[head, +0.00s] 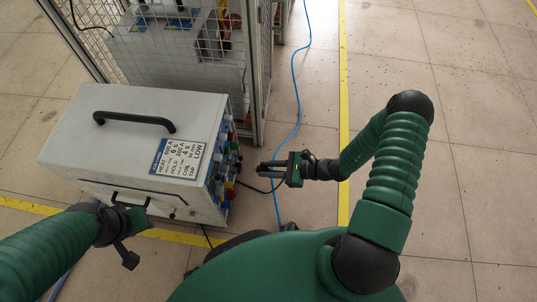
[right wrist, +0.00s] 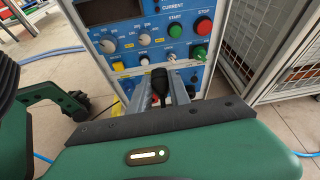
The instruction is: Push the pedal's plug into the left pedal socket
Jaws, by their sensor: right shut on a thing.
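The heater (head: 150,125) is a pale box whose blue control panel (head: 218,170) faces right in the head view. In the right wrist view the panel (right wrist: 125,70) is straight ahead. My right gripper (head: 265,172) is just right of the panel's lower part. In the right wrist view the right gripper (right wrist: 163,90) is shut on the black plug (right wrist: 160,82), which points toward the panel. I cannot tell whether the plug touches it. The left pedal socket cannot be made out behind the plug and fingers. My left gripper (head: 133,205) is at the heater's front handle; its jaw state is unclear.
The panel carries knobs, a green start button (right wrist: 173,26) and a red stop button (right wrist: 203,25). A wire mesh cage (head: 255,75) stands behind the heater. A blue cable (head: 296,80) lies on the floor. The floor right of the yellow line (head: 343,80) is clear.

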